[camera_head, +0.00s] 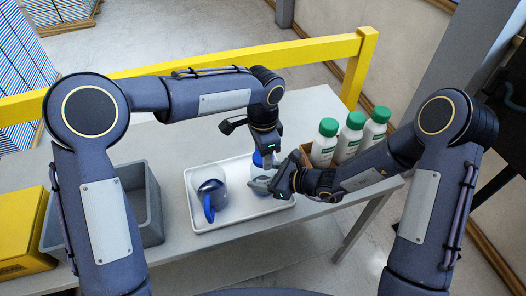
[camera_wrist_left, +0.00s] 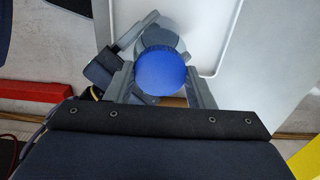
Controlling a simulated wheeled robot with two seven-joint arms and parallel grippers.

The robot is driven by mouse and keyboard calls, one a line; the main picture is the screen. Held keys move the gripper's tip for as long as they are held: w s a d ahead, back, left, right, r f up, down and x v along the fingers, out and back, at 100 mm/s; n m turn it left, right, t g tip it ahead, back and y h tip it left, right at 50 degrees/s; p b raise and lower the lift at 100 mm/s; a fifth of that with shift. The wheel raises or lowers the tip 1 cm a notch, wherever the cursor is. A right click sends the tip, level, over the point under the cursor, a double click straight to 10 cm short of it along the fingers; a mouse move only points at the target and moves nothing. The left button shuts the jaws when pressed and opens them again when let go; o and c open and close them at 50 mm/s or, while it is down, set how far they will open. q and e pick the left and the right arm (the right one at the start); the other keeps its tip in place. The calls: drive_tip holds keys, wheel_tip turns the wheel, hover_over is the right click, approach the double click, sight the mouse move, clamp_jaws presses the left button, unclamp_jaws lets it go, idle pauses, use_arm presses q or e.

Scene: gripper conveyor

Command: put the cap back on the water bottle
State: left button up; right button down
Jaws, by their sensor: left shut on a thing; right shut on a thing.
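The blue cap (camera_head: 258,159) is between the fingers of my left gripper (camera_head: 266,157), which points down from above. In the left wrist view the round blue cap (camera_wrist_left: 162,75) sits between both fingertips (camera_wrist_left: 162,84). The water bottle (camera_head: 258,177) stands upright at the tray's right part, directly below the cap. My right gripper (camera_head: 266,184) is shut on the bottle's body from the right and hides part of it. The cap is at the bottle's mouth; whether it is seated or slightly above cannot be told.
A grey bin (camera_head: 153,205) and a yellow box (camera_head: 20,235) are at the left. A yellow rail (camera_head: 315,50) runs behind.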

use_arm(q)
drive_tip(key=o, duration=1.1)
drive_tip(key=shift+r, duration=2.3)
drive_tip(key=shift+c, duration=0.4)
wheel_tip(320, 180, up, 2)
drive_tip(key=n, duration=0.7)
drive_tip(key=r+n, duration=0.1)
drive_tip(key=shift+r+n, duration=0.25)
drive_tip(key=shift+n, duration=0.15)
drive_tip(key=shift+f, duration=0.15)
drive_tip(key=shift+f, duration=3.9)
drive_tip(key=shift+c, duration=0.5)
